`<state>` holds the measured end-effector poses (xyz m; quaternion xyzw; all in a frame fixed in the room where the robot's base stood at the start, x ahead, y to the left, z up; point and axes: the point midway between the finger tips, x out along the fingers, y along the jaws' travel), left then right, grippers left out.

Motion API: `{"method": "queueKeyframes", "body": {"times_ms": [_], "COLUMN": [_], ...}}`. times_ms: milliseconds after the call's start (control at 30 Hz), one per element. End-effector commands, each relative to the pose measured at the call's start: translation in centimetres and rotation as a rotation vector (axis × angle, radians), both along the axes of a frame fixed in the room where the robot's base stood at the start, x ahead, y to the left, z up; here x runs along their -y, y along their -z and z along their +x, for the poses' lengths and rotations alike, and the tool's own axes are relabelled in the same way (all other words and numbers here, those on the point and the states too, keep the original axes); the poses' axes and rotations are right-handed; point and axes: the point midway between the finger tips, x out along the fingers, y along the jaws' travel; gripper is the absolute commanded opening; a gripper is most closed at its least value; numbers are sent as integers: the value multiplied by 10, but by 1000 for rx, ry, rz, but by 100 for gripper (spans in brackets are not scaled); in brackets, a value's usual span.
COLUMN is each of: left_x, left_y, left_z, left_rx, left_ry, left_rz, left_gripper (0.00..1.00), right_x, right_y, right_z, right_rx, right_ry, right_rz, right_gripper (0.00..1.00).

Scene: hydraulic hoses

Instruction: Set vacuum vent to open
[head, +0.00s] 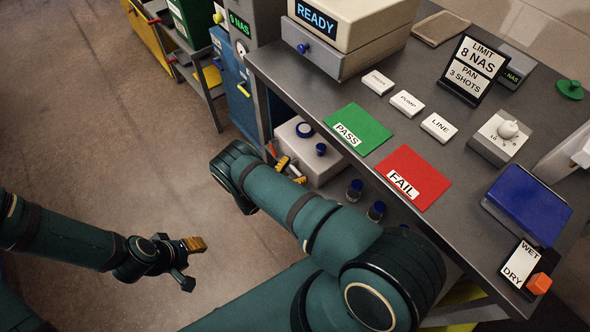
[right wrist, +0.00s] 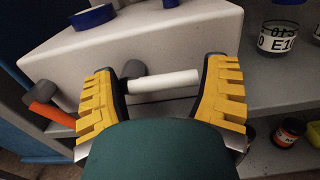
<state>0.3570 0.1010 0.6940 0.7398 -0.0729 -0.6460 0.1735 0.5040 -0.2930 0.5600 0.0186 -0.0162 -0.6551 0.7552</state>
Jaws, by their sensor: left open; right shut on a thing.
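A pale box (head: 318,172) with blue knobs on top sits on the shelf under the bench; it fills the right wrist view (right wrist: 190,40). From its front sticks a lever with a white handle (right wrist: 165,81) and dark grey hub (right wrist: 133,70), lying nearly level. A second lever with an orange handle (right wrist: 50,117) is at the left. No vent label is readable. My right gripper (head: 288,171), also in the right wrist view (right wrist: 168,84), is shut on the white-handled lever, its yellow fingers at either end. My left gripper (head: 192,263) is open and empty over the floor.
The bench (head: 455,225) overhangs the box and carries PASS (head: 362,122) and FAIL (head: 420,170) cards. Bottles, one a jar (right wrist: 280,38), stand on the shelf right of the box. A blue cabinet (head: 232,85) is to the left. The left floor is clear.

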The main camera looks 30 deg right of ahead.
Motion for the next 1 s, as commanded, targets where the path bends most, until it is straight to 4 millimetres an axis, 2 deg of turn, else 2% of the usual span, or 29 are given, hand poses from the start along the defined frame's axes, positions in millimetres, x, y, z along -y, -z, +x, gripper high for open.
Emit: {"method": "queueKeyframes", "body": {"times_ms": [267, 700, 1000], "left_x": [0, 0, 0], "left_y": [0, 0, 0], "left_z": [0, 0, 0], "left_rx": [0, 0, 0], "left_ry": [0, 0, 0], "left_rz": [0, 0, 0], "left_gripper": [44, 44, 44], "right_x": [2, 2, 2], "right_y": [4, 14, 19], "right_z": [-5, -4, -2], "right_rx": [73, 384, 530], "right_ry": [8, 9, 10], "right_rz": [7, 50, 72], "right_gripper": [40, 40, 41]}}
